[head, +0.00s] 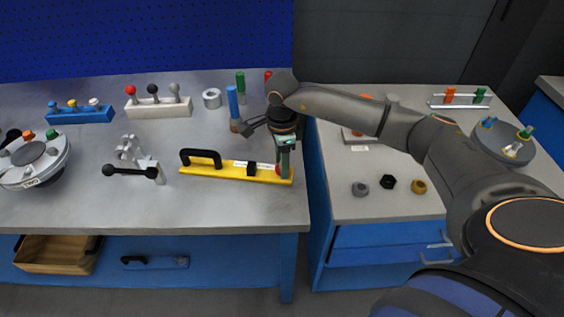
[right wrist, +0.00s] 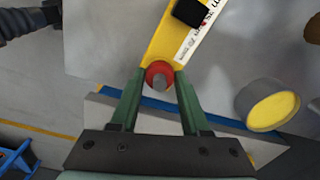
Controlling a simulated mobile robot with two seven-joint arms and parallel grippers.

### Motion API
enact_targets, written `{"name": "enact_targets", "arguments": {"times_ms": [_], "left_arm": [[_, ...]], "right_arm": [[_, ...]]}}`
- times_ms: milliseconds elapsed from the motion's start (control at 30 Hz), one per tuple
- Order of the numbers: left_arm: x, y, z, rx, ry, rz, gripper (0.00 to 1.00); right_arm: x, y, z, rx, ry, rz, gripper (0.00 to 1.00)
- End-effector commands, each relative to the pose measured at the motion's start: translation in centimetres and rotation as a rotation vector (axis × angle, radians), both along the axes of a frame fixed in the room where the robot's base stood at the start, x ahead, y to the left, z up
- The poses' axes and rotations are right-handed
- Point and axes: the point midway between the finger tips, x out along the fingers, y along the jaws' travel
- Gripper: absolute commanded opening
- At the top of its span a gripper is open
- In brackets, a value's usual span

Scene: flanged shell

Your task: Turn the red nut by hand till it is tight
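The red nut (right wrist: 151,69) is at the end of the yellow bar (right wrist: 165,40), around a grey round stud end in the right wrist view. In the head view the red nut (head: 278,170) shows at the right end of the yellow bar (head: 220,172), partly hidden by my right gripper (head: 284,172). My right gripper comes down from above. In the right wrist view its two green fingers (right wrist: 159,78) stand on either side of the nut and appear to touch it. My left gripper is not in view.
The bar has a black handle (head: 201,158) and a black block. A blue-topped peg (head: 233,103) and green peg (head: 240,82) stand close behind my right gripper. A gap separates this bench from the right-hand one, which holds loose nuts (head: 388,183).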

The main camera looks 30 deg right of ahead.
Motion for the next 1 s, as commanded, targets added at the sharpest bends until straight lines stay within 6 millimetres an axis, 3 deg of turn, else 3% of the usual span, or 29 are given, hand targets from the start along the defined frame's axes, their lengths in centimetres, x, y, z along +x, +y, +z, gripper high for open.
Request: {"name": "enact_targets", "arguments": {"times_ms": [233, 567, 667, 1000], "left_arm": [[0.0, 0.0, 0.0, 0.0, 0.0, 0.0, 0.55], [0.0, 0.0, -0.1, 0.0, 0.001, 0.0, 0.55], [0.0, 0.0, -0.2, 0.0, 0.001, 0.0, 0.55], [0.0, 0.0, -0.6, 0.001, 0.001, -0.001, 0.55]], "right_arm": [[0.0, 0.0, 0.0, 0.0, 0.0, 0.001, 0.73], [0.0, 0.0, 0.6, 0.0, -0.001, 0.002, 0.73], [0.1, 0.0, 1.9, 0.0, -0.004, 0.003, 0.73], [0.1, 0.0, 9.2, 0.0, -0.005, 0.002, 0.73]]}}
